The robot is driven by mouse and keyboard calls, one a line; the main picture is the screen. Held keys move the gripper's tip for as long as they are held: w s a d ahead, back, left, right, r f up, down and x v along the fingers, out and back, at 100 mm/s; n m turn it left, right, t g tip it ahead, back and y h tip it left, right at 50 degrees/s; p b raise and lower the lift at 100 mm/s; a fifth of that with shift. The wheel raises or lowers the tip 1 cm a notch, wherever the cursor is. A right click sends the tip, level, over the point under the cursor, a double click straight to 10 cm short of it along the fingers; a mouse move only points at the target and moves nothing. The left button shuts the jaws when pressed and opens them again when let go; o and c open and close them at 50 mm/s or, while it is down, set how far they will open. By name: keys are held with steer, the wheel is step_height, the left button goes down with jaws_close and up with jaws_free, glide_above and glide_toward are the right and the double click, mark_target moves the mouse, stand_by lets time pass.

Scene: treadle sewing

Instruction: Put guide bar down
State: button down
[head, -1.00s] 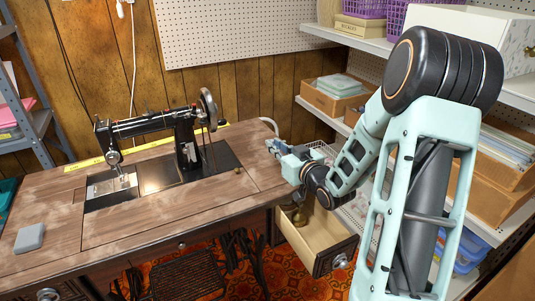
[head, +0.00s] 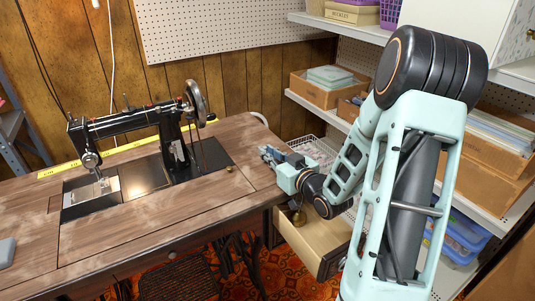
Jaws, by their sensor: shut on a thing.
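My gripper (head: 268,154) is at the right end of the wooden sewing table (head: 215,195), its fingers pointing left toward the table's right edge. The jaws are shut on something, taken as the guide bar. The bar is too small and too hidden by the fingers to make out. I cannot tell whether it touches the table. The black sewing machine (head: 130,123) stands on the table to the left of my gripper, apart from it.
An open wooden drawer (head: 325,240) juts out below my wrist. White shelves (head: 340,37) with boxes stand at the right, close to my arm. A yellow ruler (head: 120,156) lies behind the machine. The tabletop's right part is mostly clear.

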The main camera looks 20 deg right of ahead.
steer(key=shift+f, duration=0.15)
steer(key=c, duration=2)
jaws_free()
